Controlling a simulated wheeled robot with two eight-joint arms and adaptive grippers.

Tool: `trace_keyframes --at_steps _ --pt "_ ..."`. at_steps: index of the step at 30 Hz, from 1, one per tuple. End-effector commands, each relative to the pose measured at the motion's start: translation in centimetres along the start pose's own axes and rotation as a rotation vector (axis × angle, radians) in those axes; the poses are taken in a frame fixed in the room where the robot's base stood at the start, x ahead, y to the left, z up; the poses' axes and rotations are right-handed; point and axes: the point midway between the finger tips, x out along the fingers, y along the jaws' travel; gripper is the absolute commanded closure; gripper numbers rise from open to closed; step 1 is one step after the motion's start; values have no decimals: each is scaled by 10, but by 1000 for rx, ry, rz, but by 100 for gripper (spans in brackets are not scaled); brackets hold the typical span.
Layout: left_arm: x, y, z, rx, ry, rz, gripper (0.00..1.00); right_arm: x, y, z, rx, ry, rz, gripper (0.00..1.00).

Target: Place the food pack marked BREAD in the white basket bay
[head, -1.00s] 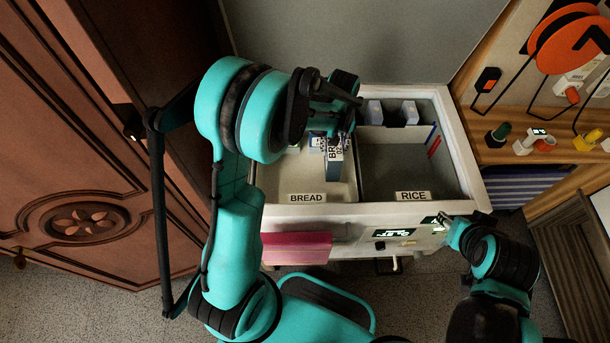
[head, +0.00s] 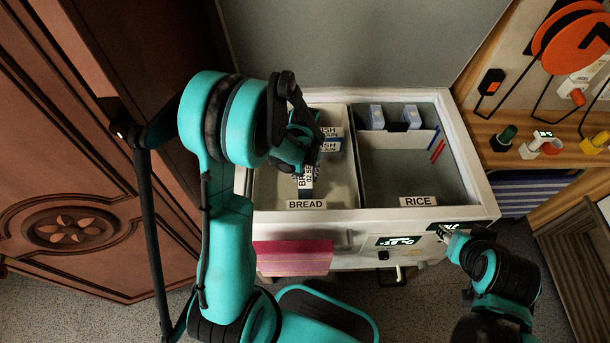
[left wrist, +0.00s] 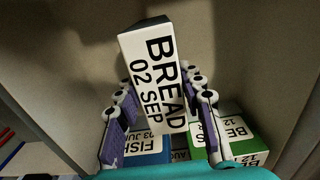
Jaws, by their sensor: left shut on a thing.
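The BREAD pack (head: 305,183), a white box lettered BREAD 02 SEP, is held by my left gripper (head: 300,160). In the left wrist view the pack (left wrist: 153,75) stands slightly tilted between the two fingers (left wrist: 160,128). In the head view it is over or inside the pale left bay (head: 335,185) labelled BREAD; its height above the floor is unclear. Blue FISH packs (head: 330,140) lie at the back of that bay. The left wrist view also shows a green pack (left wrist: 240,145) beneath the fingers. My right gripper (head: 443,232) is at the chest's front; its fingers are unclear.
The grey RICE bay (head: 405,175) lies to the right, past a divider, with pale blue packs (head: 376,117) along its back. The raised lid (head: 340,45) stands behind. A wooden shelf (head: 525,155) is at right.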

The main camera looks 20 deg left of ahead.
Motion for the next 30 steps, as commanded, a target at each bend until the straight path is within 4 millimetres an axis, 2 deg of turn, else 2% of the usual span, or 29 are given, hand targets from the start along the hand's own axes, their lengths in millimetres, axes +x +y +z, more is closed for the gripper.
trace_keyframes --at_steps 7,8,9,10,19,22,26,30 --pt "4 0 0 0 0 0 100 3 0 2 0 0 0 60" --pt "3 0 0 0 0 0 54 2 0 2 0 0 0 60" --pt "2 0 0 0 0 0 44 2 0 1 0 0 0 60" --pt "2 0 0 0 0 0 41 2 0 1 0 0 0 60" --pt "1 0 0 0 0 0 41 1 0 1 0 0 0 60" --pt "-6 0 0 0 0 0 41 -3 0 -2 0 0 0 60" --pt "-30 0 0 0 0 0 41 -12 0 -8 0 0 0 60" --pt "-64 0 0 0 0 0 41 -22 0 -16 0 0 0 60"
